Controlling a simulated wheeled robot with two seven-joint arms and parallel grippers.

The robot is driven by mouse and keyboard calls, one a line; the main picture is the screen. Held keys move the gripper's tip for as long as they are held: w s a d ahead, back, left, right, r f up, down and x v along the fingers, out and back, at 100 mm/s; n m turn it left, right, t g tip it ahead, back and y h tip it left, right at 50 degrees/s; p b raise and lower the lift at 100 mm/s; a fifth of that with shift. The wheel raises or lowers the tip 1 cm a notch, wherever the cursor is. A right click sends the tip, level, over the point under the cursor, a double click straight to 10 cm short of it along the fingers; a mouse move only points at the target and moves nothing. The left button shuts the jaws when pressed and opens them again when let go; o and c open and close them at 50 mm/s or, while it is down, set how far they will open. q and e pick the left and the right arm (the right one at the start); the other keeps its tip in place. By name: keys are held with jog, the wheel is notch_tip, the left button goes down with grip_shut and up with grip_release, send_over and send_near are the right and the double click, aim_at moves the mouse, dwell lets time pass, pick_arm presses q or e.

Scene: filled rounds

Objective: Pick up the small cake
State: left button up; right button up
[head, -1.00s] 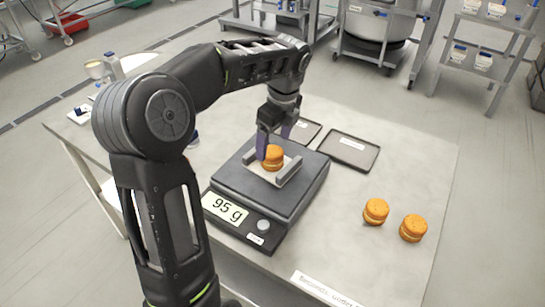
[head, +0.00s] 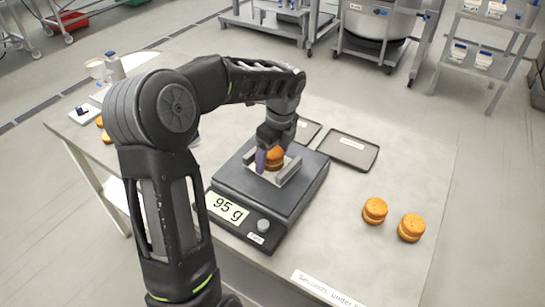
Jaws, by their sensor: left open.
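A small orange cake (head: 275,160), a filled round, sits on the scale (head: 285,202) between two low grey rails. The scale display (head: 227,207) reads 95 g. My left gripper (head: 268,157) is open and lowered at the cake, with its fingers around or just beside it; the arm partly hides the cake, and I cannot tell whether the fingers touch it. Two more filled rounds stand on the table to the right, one (head: 375,210) beside the other (head: 411,228). My right gripper is not in view.
Two dark trays lie behind the scale, the larger (head: 347,150) at right and the smaller (head: 306,130) partly hidden. A label (head: 325,289) is at the table's front edge. The table (head: 420,165) is bare at right. More orange rounds (head: 103,130) show at far left.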

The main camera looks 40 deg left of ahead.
aim_at(273, 151)
pick_arm(q)
jog(key=shift+c, duration=0.4)
jog(key=c, duration=0.9)
jog(key=shift+o, duration=0.2)
jog(key=shift+r, duration=0.15)
notch_tip(273, 151, up, 10)
jog(key=shift+f+b, duration=0.1)
jog(key=shift+b, duration=0.3)
